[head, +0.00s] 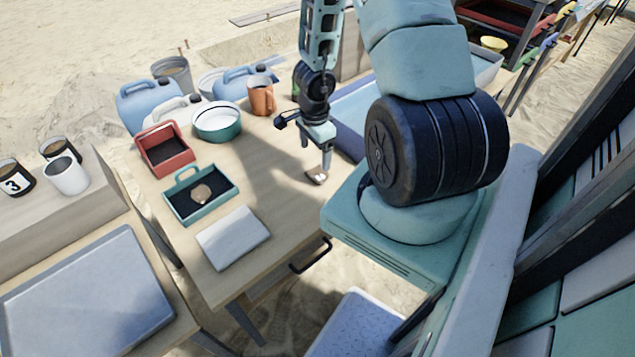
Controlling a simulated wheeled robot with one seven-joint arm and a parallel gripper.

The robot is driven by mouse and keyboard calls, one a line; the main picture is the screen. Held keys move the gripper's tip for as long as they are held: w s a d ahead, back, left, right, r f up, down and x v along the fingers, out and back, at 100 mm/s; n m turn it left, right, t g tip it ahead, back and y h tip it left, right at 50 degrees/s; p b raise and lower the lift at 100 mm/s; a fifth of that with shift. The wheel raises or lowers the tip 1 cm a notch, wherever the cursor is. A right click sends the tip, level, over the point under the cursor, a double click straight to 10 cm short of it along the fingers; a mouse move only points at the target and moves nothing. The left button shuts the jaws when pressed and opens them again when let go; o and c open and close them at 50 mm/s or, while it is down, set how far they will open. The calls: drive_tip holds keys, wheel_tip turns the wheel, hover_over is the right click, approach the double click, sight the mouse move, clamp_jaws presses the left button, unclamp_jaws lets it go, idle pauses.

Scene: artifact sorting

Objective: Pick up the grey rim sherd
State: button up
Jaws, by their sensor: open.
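My gripper (324,160) points down over the right part of the wooden table. It is open, though the gap between its fingers is hard to make out from this angle. A small pale piece with a darker brown part (316,178) lies on the table right at the fingertips. It may be the grey rim sherd, but it is too small and partly covered to be sure. I cannot tell whether the fingers touch it.
A red handled tray (167,166), a white-and-teal bowl (217,122), blue jugs (150,105) and an orange mug (262,98) stand at the back of the table. A pale flat slab (233,238) lies at the front. Bare tabletop lies between the trays and my gripper.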

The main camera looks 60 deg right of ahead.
sight(317, 175)
drive_tip(key=shift+s+d+f+b, duration=0.15)
drive_tip(key=shift+f+b, duration=1.1)
drive_tip(key=shift+f, duration=0.7)
drive_tip(key=shift+s+a+f+b, duration=0.1)
drive_tip(key=shift+f+b, duration=1.1)
drive_tip(key=shift+f, duration=0.7)
drive_tip(key=c, duration=1.1)
